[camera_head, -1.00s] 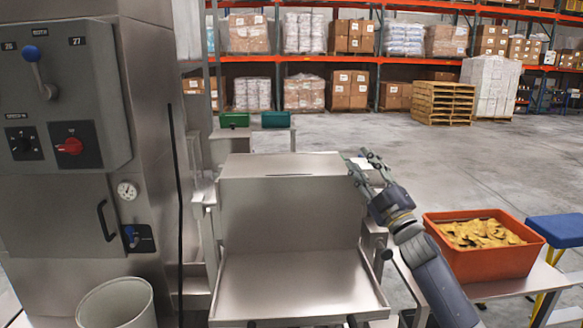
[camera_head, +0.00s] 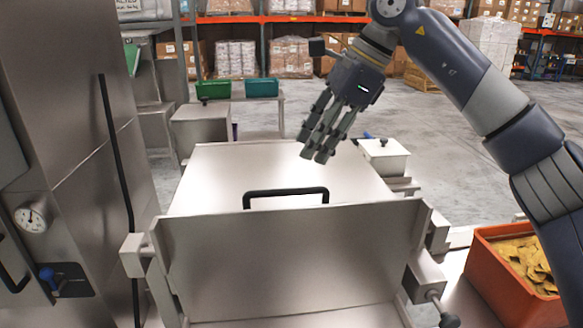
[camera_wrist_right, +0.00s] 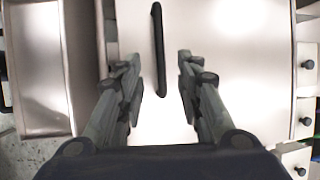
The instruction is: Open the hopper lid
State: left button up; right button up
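The hopper lid (camera_head: 225,170) is a flat pale steel panel lying behind an upright steel plate (camera_head: 290,262). It looks shut. Its black bar handle (camera_head: 286,193) stands near the front edge. My right gripper (camera_head: 312,156) hangs above the lid, behind the handle in the picture, fingers pointing down and apart. In the right wrist view, the open fingers (camera_wrist_right: 158,64) straddle the line of the black handle (camera_wrist_right: 158,40), which lies beyond them over the lid (camera_wrist_right: 230,75); no contact shows. My left gripper is not in view.
A steel cabinet with a gauge (camera_head: 30,219) stands close on the left. An orange bin (camera_head: 505,285) of yellow chips is at lower right. A small white box (camera_head: 384,156) sits right of the lid. Green bins (camera_head: 213,90) and racks are farther back.

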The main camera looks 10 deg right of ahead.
send_near(292, 189)
jog(key=x, duration=0.7)
jog(key=shift+w+a+f, duration=0.1)
jog(key=shift+f, duration=0.1)
jog(key=shift+a+f, duration=0.15)
jog(key=shift+f, duration=0.1)
jog(key=shift+c, duration=0.5)
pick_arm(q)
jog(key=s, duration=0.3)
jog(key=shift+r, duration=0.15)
pick_arm(e)
grip_shut()
